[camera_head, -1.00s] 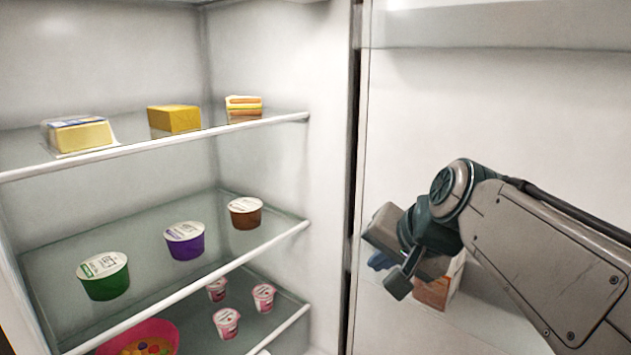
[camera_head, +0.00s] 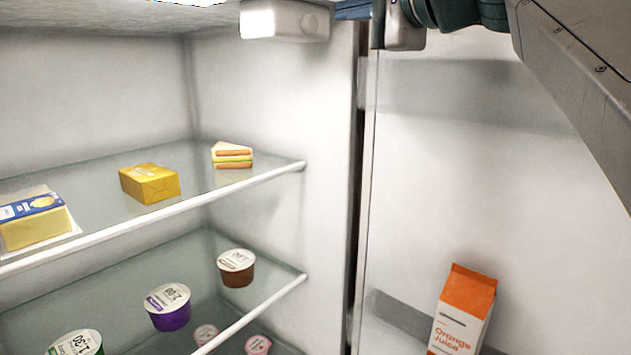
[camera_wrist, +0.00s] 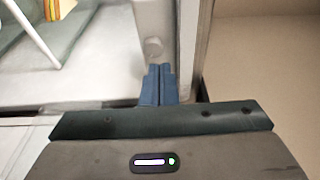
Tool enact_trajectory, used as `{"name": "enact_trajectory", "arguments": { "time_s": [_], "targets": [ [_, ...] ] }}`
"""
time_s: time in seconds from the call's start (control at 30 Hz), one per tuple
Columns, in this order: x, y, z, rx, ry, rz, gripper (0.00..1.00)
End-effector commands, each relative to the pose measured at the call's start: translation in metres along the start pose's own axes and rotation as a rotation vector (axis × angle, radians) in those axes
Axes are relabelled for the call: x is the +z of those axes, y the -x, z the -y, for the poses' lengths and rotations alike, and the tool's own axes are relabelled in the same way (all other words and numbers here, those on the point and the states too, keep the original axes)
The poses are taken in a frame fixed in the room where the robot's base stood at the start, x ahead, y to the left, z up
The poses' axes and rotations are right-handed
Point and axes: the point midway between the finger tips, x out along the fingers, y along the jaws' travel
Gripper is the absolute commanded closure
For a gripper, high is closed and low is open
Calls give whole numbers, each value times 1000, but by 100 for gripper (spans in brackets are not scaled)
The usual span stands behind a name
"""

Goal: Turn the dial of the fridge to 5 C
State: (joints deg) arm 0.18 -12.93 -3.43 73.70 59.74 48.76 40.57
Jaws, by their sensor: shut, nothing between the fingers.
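The fridge's control housing (camera_head: 270,20) is a white box under the ceiling at the top of the head view. The round dial (camera_wrist: 153,47) shows on its end face in the wrist view, just beyond my fingertips; its markings cannot be read. My gripper (camera_wrist: 159,72) is shut and empty, its blue fingers pressed together. In the head view the fingers (camera_head: 340,11) point left at the right end of the housing. Whether they touch the dial I cannot tell.
The glass shelves on the left hold a yellow block (camera_head: 150,184), a sandwich (camera_head: 232,155), packaged cheese (camera_head: 33,218) and several cups. The open fridge door (camera_head: 450,180) stands at right, with an orange juice carton (camera_head: 463,310) low on it. Space below my gripper is clear.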

Motion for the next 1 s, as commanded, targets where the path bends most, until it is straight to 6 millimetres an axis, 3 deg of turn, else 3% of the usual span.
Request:
{"name": "enact_trajectory", "arguments": {
  "time_s": [0.5, 1.0],
  "targets": [
    [22, -57, 2, 0, 0, 17, 100],
    [24, -67, 0, -1, 1, 13, 100]
  ]
}}
